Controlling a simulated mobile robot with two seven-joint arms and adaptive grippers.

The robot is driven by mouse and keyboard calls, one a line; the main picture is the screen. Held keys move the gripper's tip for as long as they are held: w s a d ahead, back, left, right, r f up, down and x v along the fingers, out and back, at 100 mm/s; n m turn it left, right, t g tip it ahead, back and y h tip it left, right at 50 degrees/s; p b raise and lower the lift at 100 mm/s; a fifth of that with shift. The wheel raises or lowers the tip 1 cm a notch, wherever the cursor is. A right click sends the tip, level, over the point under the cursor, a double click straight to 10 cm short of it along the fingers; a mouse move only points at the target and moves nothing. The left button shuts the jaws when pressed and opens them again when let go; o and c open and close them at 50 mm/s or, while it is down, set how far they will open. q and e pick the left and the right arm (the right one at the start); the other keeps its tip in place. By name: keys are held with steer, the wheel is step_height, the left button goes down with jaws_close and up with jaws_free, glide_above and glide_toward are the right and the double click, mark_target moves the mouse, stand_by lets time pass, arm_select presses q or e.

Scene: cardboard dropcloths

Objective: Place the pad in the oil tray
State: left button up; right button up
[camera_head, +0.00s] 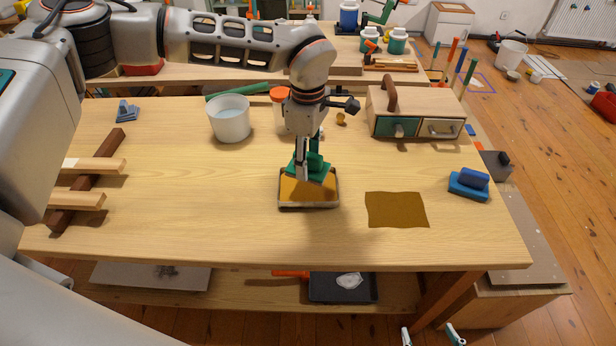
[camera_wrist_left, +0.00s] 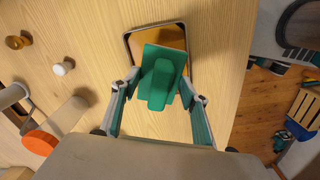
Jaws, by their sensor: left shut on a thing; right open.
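The green pad (camera_head: 312,168) has a raised green handle. My left gripper (camera_head: 309,163) is shut on it, pointing down from above. The left wrist view shows the pad (camera_wrist_left: 148,52) between the two fingers of that gripper (camera_wrist_left: 160,88). The oil tray (camera_head: 308,206) is a shallow, dark-rimmed tray with amber oil, near the table's middle. It also shows in the left wrist view (camera_wrist_left: 183,26). The pad overlaps the tray's back part; I cannot tell whether it touches the oil. My right gripper (camera_head: 431,336) is open and empty at the bottom edge, beyond the table's front.
A brown cloth sheet (camera_head: 397,210) lies right of the tray. A blue block (camera_head: 468,184) is farther right. A white pot (camera_head: 230,119), an orange-lidded jar (camera_head: 280,94) and a wooden drawer box (camera_head: 415,112) stand behind. Wooden strips (camera_head: 88,180) lie left. The table's front middle is clear.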

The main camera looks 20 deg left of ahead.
mark_target(308, 154)
arm_select(q)
step_height(308, 154, down, 6)
steer(key=shift+r, duration=0.25)
steer(key=shift+f, duration=0.4)
steer(key=o, duration=1)
steer(key=shift+f, duration=0.15)
steer(key=shift+c, duration=0.2)
steer(key=shift+o, duration=0.3)
steer(key=shift+r, duration=0.25)
step_height(308, 154, up, 12)
steer(key=shift+f, duration=0.1)
